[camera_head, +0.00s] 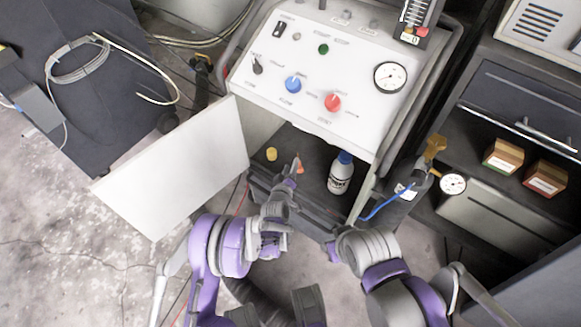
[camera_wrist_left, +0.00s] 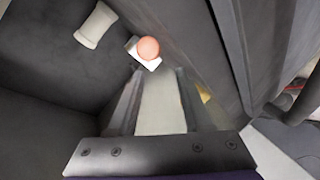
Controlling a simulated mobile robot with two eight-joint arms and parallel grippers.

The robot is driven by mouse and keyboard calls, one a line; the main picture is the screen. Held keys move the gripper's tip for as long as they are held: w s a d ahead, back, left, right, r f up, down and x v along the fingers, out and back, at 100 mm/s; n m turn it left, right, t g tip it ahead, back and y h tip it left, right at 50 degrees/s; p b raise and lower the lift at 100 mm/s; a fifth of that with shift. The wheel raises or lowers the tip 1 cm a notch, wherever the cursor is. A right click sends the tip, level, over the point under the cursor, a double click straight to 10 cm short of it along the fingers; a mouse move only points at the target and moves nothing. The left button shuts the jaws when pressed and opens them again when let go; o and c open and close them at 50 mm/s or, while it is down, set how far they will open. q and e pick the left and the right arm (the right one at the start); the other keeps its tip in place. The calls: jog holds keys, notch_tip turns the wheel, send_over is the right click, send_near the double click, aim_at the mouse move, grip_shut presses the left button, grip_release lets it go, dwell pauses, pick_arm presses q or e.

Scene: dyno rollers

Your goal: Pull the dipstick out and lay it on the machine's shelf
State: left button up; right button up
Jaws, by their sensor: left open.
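The dipstick's round orange knob (camera_wrist_left: 148,48) sits at a small white block just beyond my left fingertips in the left wrist view. A bit of orange (camera_head: 300,169) also shows beside the fingers in the head view. My left gripper (camera_head: 293,182) reaches into the machine's open front, with its jaws apart and nothing seen between them. The dipstick's rod is hidden. The machine's dark shelf (camera_head: 312,180) lies inside, below the white control panel (camera_head: 315,75). My right arm is at the lower right of the head view; its fingers cannot be made out.
A white bottle with a blue cap (camera_head: 341,173) and a yellow cap (camera_head: 271,154) are in the machine's opening. The white door (camera_head: 175,170) hangs open at left. A gauge with a blue hose (camera_head: 380,208) is at right. A dark cabinet (camera_head: 520,110) holds small boxes.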

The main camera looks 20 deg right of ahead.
pick_arm(q)
jog(key=shift+a+f, duration=0.1)
jog(key=shift+a, duration=0.05)
jog(key=p+v, duration=0.1)
jog(key=v, duration=0.9)
jog(key=shift+s, duration=0.3)
